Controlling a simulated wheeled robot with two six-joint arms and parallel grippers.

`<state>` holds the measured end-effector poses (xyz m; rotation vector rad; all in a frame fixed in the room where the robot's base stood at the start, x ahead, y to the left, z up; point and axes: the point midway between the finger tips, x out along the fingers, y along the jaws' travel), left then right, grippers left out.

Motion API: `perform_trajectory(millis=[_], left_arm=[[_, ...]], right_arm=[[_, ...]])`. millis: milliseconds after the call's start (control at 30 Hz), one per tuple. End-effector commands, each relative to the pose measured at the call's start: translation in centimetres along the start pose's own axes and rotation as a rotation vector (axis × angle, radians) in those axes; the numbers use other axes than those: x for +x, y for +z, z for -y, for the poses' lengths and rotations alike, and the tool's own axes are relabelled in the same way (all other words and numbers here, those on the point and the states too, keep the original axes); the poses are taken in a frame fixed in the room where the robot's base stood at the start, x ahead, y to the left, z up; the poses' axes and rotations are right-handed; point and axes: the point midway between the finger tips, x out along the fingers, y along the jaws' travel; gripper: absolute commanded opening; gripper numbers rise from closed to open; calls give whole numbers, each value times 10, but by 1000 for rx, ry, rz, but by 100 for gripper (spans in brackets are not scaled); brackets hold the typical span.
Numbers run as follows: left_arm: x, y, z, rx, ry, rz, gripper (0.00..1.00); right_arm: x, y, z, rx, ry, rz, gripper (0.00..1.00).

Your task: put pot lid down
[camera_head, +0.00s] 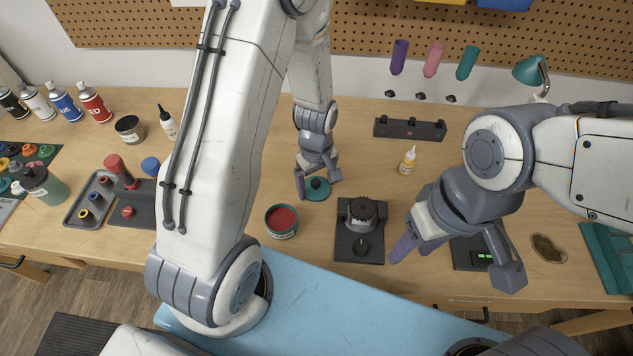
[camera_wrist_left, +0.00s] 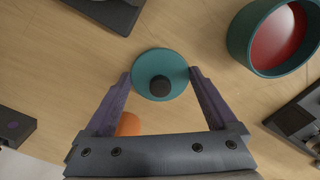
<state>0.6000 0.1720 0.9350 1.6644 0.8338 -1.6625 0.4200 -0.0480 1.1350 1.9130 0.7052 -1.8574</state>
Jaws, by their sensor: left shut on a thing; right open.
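The teal pot lid (camera_head: 316,194) with a black knob is held by my left gripper (camera_head: 318,185) over the wooden table, to the upper right of the teal pot (camera_head: 281,232). The left wrist view shows the lid (camera_wrist_left: 150,60) between the two fingertips, which meet its rim on either side. I cannot tell whether the lid touches the table. The pot (camera_wrist_left: 240,38) is uncovered and shows red inside. My right gripper (camera_head: 456,264) is open and empty over the front right of the table.
A black device with a round toothed top (camera_head: 360,243) stands right of the pot. A yellow glue bottle (camera_head: 407,161) and a dark rack (camera_head: 410,129) stand farther back. A tray (camera_head: 77,214), spray cans and small pots fill the left.

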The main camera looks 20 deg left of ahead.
Motion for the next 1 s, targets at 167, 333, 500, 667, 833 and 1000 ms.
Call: perform_trajectory(millis=[167,333,500,667,833,1000], left_arm=[[2,0,0,0,0,0,100],[-1,0,0,0,0,0,100],[-15,-1,-1,0,4,-3,100],[-46,-1,-2,0,7,-5,100],[-82,-1,-1,0,6,-4,100],[-109,-1,-1,0,3,-2,100]], right_arm=[[1,0,0,0,0,0,50],[-1,0,0,0,0,0,50],[1,0,0,0,0,0,50],[5,0,0,0,0,0,50],[8,0,-1,0,0,0,50],[10,1,-1,-1,0,0,50]])
